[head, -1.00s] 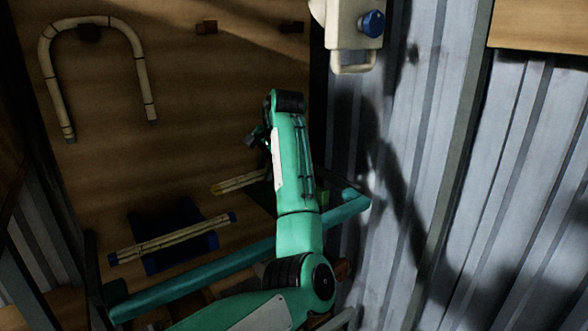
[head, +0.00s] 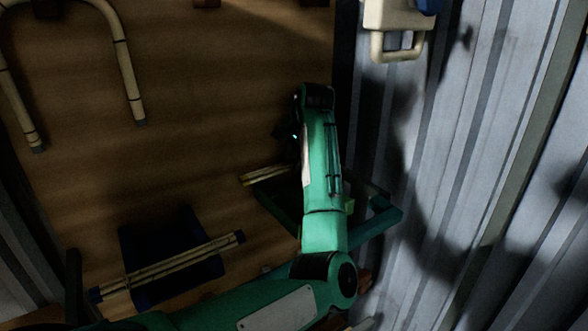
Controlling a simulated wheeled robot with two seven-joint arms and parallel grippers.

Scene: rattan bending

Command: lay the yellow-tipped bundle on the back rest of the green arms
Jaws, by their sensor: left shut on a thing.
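The yellow-tipped bundle (head: 262,176) of pale sticks shows its left end just left of my left forearm; the rest is hidden behind the arm. My left gripper (head: 287,132) is dark and small beside the wrist. It is shut on the bundle, though the arm and shadow hide the contact. The green arms (head: 385,216) show as a teal frame behind and right of my forearm, partly covered by it. A small lime-green piece (head: 350,206) shows there. I cannot make out the back rest clearly. My right gripper is out of view.
A blue-tipped bundle (head: 170,264) lies across a dark blue stand (head: 160,232) at lower left. A bent rattan arch (head: 128,70) is on the wooden surface (head: 220,90) at upper left. A cream housing with a handle (head: 398,45) is at upper right, before a corrugated metal wall (head: 500,110).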

